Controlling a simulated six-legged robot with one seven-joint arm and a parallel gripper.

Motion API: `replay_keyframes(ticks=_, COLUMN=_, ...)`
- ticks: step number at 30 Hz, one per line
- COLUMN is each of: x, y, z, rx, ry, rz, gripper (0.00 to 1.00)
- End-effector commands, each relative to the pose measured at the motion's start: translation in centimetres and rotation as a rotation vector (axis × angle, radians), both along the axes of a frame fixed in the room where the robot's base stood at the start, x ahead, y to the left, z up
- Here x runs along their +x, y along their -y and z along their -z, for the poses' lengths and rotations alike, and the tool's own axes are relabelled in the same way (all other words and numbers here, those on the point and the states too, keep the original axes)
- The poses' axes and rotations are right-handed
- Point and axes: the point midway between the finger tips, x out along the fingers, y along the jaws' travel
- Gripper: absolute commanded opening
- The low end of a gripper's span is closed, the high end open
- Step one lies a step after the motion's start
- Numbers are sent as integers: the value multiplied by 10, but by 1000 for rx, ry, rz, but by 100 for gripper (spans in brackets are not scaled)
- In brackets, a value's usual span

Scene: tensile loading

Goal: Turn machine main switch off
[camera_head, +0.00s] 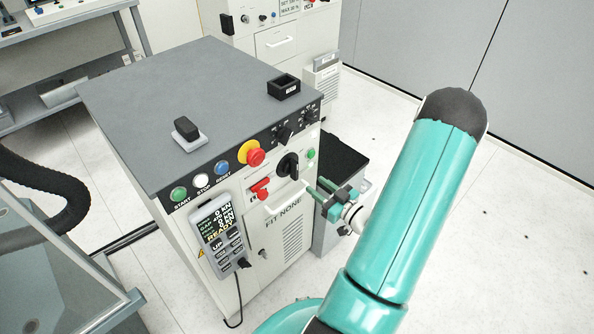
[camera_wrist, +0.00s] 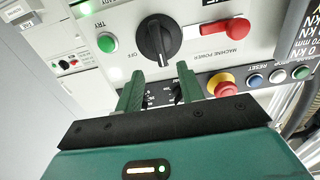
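A black rotary switch (camera_head: 288,166) is on the front panel of the white machine, and it also shows in the wrist view (camera_wrist: 158,40). "OFF" is printed at its left and "MACHINE POWER" at its right in the wrist view, both upside down. Its grip bar stands nearly upright there. My gripper (camera_wrist: 160,84) is open and empty, its two green fingers apart. The switch is in line with the gap, beyond the fingertips, and I see no contact. In the head view my gripper (camera_head: 318,188) is at the right of the switch, close to the panel.
A red handle (camera_wrist: 225,28), a red emergency button on a yellow ring (camera_head: 251,153) and a green button (camera_wrist: 106,42) are close to the switch. A pendant display (camera_head: 217,235) hangs on the machine's front.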

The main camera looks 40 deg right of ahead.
Motion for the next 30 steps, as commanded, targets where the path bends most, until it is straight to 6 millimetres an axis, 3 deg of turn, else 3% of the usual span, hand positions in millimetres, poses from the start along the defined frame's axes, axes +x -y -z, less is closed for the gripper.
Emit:
replay_keyframes(ticks=12, x=79, y=-2, z=0, rx=-1, ry=-1, rz=0, gripper=38)
replay_keyframes(ticks=18, x=95, y=-2, z=0, rx=0, ry=-2, rz=1, gripper=38)
replay_keyframes(ticks=25, x=96, y=-2, z=0, rx=0, ry=-2, rz=2, gripper=38)
replay_keyframes(ticks=26, x=96, y=-2, z=0, rx=0, ry=-2, rz=2, gripper=36)
replay_keyframes(ticks=30, x=95, y=-2, z=0, rx=0, ry=-2, rz=2, gripper=9)
